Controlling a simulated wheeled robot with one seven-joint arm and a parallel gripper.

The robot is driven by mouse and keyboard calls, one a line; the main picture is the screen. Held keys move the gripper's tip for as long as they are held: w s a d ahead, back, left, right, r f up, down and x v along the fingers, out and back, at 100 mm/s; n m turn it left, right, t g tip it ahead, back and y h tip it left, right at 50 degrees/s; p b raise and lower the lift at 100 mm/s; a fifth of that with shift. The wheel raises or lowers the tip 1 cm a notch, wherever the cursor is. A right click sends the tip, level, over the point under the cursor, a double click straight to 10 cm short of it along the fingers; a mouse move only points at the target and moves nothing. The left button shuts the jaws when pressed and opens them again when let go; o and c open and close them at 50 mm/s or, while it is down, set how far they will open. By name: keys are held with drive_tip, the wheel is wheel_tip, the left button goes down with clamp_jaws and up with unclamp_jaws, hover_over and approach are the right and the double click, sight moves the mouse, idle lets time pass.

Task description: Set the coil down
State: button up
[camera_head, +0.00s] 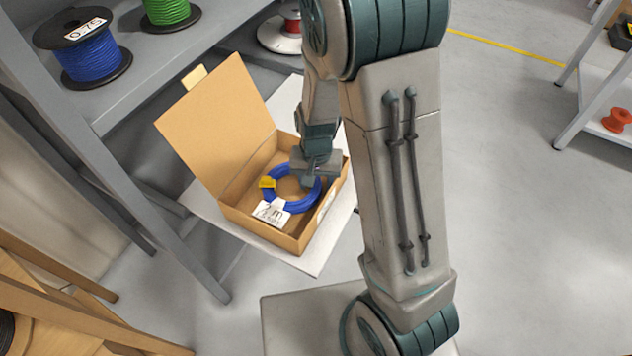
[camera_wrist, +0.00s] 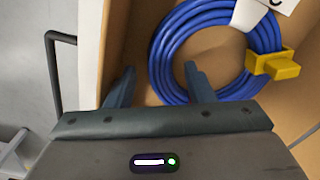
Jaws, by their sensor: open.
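A coil of blue cable (camera_head: 303,202) with a yellow tie and a white label lies inside an open cardboard box (camera_head: 237,221). The coil also shows in the wrist view (camera_wrist: 163,65), with its yellow tie (camera_wrist: 272,64) at the right and part of the label at the top. My gripper (camera_head: 311,183) is over the right part of the box, at the coil's edge. In the wrist view my gripper (camera_wrist: 160,82) is open, with one finger outside the ring and the other overlapping the coil's near side. Nothing is held between the fingers. Whether a finger touches the coil is unclear.
The box stands on a light board (camera_head: 312,262) with its lid raised at the back left. A grey shelf (camera_head: 118,103) holds a blue reel (camera_head: 90,58) and a green reel (camera_head: 167,12). A wooden structure (camera_head: 80,315) is at lower left.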

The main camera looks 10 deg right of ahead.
wheel_tip(320, 180, up, 10)
drive_tip(key=p, duration=0.2)
drive_tip(key=s+d+r+n+t, duration=0.1)
drive_tip(key=s+d+r+n, duration=0.2)
drive_tip(key=s+d+r, duration=0.3)
drive_tip(key=s+r, duration=0.5)
drive_tip(key=s, duration=0.1)
drive_tip(key=shift+d+r+t, duration=0.25)
drive_tip(key=shift+r+t, duration=0.05)
drive_tip(key=shift+t, duration=0.1)
drive_tip(key=shift+c, duration=0.3)
